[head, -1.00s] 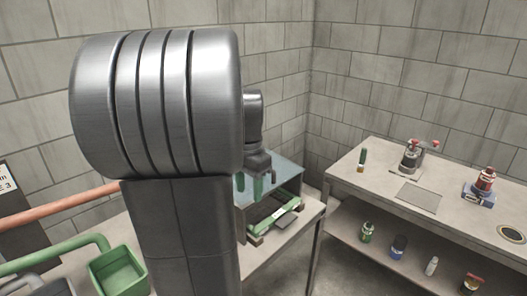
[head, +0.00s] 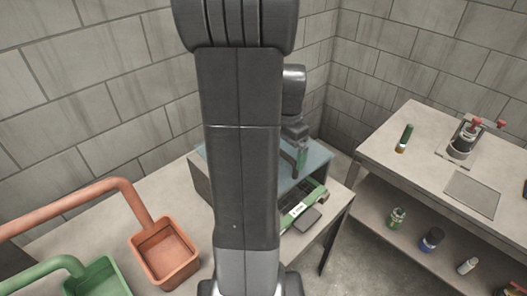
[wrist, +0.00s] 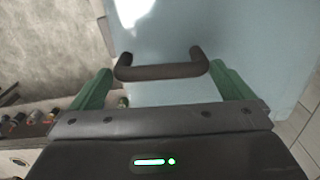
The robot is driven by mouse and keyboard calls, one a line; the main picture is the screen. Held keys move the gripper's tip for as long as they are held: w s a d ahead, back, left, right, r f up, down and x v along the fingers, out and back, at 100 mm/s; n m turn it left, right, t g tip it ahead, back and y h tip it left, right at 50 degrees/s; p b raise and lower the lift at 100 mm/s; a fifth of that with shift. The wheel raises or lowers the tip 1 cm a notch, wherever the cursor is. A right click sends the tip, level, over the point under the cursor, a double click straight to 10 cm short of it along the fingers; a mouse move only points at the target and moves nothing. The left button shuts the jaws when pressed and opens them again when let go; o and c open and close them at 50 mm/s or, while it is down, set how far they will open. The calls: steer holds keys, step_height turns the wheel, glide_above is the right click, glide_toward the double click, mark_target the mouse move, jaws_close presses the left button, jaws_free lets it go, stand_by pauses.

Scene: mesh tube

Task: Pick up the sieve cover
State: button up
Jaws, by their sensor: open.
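The sieve cover (wrist: 240,45) is a pale blue, smooth panel with a dark bar handle (wrist: 162,71). In the head view the cover (head: 318,156) lies on top of a box-like sieve unit at the back of the left bench, partly hidden behind my arm. My gripper (wrist: 160,70) is open, with one green finger beyond each end of the handle. The handle shows between the fingertips, and I see no clear contact. In the head view my gripper (head: 301,160) is just above the cover; the exact gap is unclear.
An orange bin (head: 165,262) and a green bin (head: 100,280) stand on the left bench under pipes. The right bench (head: 425,155) holds a clamp device (head: 464,140) and a green cylinder (head: 404,138). Walls stand close behind.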

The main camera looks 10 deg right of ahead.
step_height(320, 180, down, 2)
steer(key=shift+f, duration=0.15)
steer(key=c, duration=1.7)
steer(key=shift+w, duration=0.15)
steer(key=shift+c, duration=0.3)
